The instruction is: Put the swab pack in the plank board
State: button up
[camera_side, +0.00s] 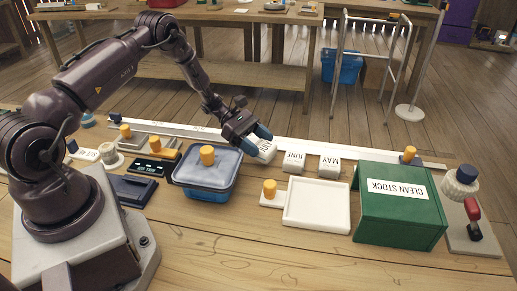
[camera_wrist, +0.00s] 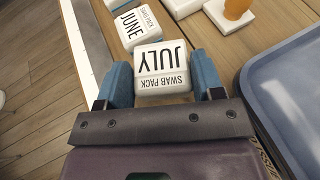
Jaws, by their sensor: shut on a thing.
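A white swab pack labelled JULY (camera_wrist: 162,72) sits between the two blue fingers of my gripper (camera_wrist: 163,85), which is shut on it. In the side view the pack (camera_side: 265,151) is partly hidden by my gripper (camera_side: 252,143), behind the blue lidded bin. I cannot tell whether it touches the table. Two more white packs stand to its right: JUNE (camera_side: 293,161) and MAY (camera_side: 329,166). JUNE also shows in the wrist view (camera_wrist: 139,27). No container in view is labelled plank board, and I cannot tell which thing it is.
The blue bin (camera_side: 206,187) has its lid on, with a yellow knob. A shallow white tray (camera_side: 317,205) looks empty. A green CLEAN STOCK box (camera_side: 405,215) stands right of it. A long white strip (camera_side: 290,143) runs behind the packs. The table's front is clear.

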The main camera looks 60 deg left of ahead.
jog(key=shift+f, duration=1.1)
jog(key=shift+f, duration=0.1)
jog(key=o, duration=0.7)
jog(key=shift+c, duration=0.2)
